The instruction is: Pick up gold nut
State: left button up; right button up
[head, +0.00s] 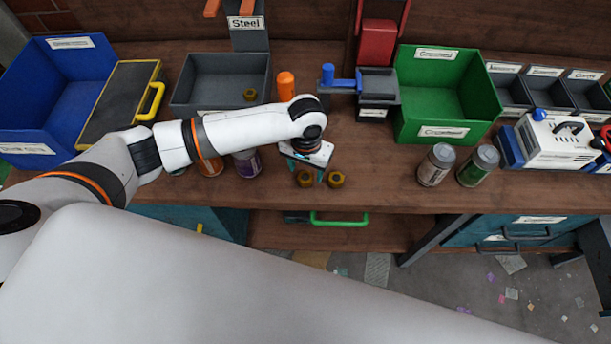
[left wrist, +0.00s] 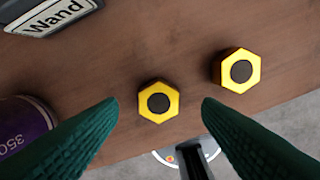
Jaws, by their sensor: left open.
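Two gold nuts lie side by side on the wooden bench near its front edge. In the head view they are the left nut (head: 304,179) and the right nut (head: 336,179). In the left wrist view one hexagonal gold nut (left wrist: 158,102) lies between and just beyond my fingertips, and the other nut (left wrist: 237,70) lies up and to the right. My left gripper (head: 308,172) is open and empty above the nuts; its green fingers (left wrist: 160,104) are spread apart. Another gold nut (head: 250,94) sits in the grey bin (head: 199,98). My right gripper is not in view.
A purple can (head: 247,164) stands left of my left gripper, and two cans (head: 436,165) (head: 478,166) stand to the right. A green bin (head: 413,132) and a blue bin (head: 30,128) stand further back. The bench's front edge is close to the nuts.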

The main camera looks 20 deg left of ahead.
aim_at(305, 177)
pick_arm(q)
jog(key=shift+s+a+f, duration=0.1)
jog(key=shift+f, duration=1.4)
jog(key=shift+c, duration=0.6)
jog(key=c, duration=1)
